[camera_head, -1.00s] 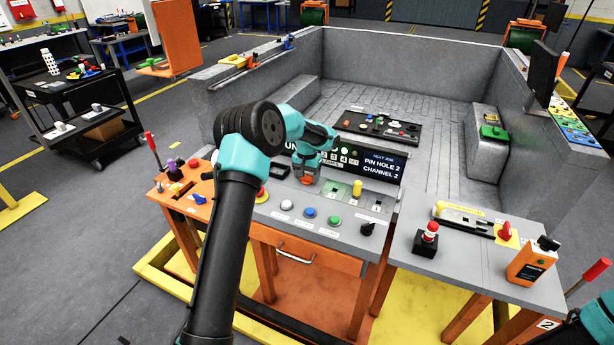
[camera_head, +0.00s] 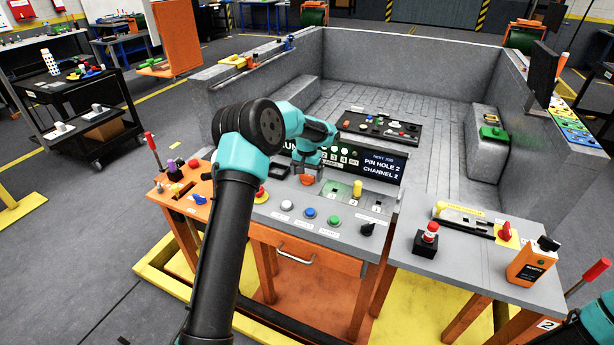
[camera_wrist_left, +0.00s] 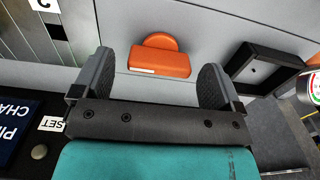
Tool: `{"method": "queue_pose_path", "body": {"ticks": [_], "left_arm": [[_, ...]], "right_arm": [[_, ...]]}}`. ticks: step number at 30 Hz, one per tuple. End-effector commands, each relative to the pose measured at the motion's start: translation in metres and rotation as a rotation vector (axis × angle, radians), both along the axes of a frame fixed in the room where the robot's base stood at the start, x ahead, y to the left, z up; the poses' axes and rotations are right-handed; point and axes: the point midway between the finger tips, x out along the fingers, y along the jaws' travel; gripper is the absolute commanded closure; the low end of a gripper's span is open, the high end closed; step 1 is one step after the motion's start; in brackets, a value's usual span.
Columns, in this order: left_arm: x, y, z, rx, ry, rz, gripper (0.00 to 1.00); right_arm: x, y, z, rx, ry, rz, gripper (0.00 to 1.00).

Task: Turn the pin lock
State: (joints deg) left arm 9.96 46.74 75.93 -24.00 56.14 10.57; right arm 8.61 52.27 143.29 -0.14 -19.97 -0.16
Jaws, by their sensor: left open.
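An orange knob with a rounded back and a flat bar (camera_wrist_left: 160,60), which looks like the pin lock, sits on the grey panel in the left wrist view. My left gripper (camera_wrist_left: 157,82) is open, with one finger on each side of the knob and a gap on both sides. My right gripper is out of view.
A display (camera_head: 383,165) reading PIN HOLE 2, CHANNEL 2 stands behind the console. A black square frame (camera_wrist_left: 268,70) is beside the orange knob.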

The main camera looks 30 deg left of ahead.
Motion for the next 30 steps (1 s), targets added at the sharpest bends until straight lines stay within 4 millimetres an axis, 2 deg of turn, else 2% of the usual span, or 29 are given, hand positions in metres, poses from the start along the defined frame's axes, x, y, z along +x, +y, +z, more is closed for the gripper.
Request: {"method": "queue_pose_path", "body": {"ticks": [21,25,30], "left_arm": [[0.0,0.0,0.133,0.001,-0.004,0.001,0.08],[0.0,0.0,0.15,0.0,-0.002,0.001,0.08],[0.0,0.0,0.16,0.0,-0.001,0.001,0.08]], "right_arm": [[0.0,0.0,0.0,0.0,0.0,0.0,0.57],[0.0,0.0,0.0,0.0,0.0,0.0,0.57],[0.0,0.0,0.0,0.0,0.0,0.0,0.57]]}}
